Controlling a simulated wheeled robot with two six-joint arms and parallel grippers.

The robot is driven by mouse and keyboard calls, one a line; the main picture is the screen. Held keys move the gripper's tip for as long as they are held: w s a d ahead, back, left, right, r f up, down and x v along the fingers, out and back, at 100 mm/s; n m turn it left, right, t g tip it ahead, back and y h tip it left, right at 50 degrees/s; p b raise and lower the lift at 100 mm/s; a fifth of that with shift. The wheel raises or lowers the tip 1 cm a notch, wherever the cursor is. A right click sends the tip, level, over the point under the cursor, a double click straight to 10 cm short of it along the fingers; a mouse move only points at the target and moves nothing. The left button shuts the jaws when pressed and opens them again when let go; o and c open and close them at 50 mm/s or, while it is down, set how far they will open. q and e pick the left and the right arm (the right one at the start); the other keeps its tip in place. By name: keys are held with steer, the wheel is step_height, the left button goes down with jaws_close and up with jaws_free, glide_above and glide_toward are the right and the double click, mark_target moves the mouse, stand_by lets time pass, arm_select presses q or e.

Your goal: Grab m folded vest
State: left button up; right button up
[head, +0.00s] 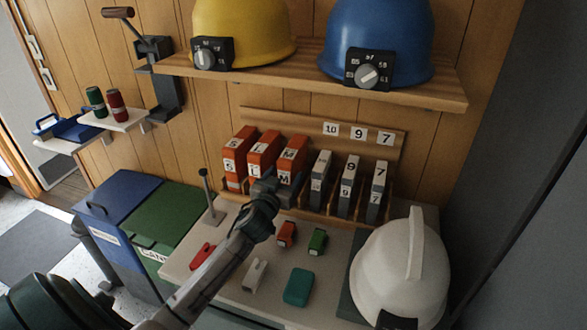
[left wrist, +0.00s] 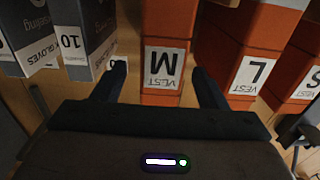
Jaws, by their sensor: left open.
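The M folded vest is an orange upright pack (head: 293,150) with a white M label, at the right end of a row of three orange packs in the head view. In the left wrist view the M vest (left wrist: 168,25) stands upside down in the middle. My left gripper (head: 270,184) is open in front of it. In the left wrist view its two fingers (left wrist: 160,84) lie on either side of the M label, not closed on it. My arm hides the lower part of the M vest in the head view. My right gripper is not in view.
The L vest (head: 264,147) and S vest (head: 236,157) stand left of the M vest. Grey glove packs (head: 348,185) stand to its right. A shelf with yellow (head: 240,25) and blue (head: 375,35) helmets hangs above. A white helmet (head: 400,265) and small items lie on the counter.

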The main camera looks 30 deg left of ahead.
arm_select(q)
steer(key=shift+w+a, duration=0.1)
steer(key=shift+w, duration=0.3)
steer(key=p+x, duration=0.2)
steer(key=x, duration=0.2)
steer(key=shift+a+p, duration=0.1)
steer(key=shift+p, duration=0.3)
steer(key=shift+w+a+f, duration=0.15)
steer(key=shift+w+f, duration=0.05)
steer(key=shift+w, duration=0.35)
steer(key=c, duration=0.5)
steer(key=shift+r, duration=0.1)
steer(key=c, duration=0.7)
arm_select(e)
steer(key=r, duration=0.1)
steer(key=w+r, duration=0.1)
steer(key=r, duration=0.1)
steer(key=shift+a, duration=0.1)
arm_select(q)
steer(key=shift+s, duration=0.1)
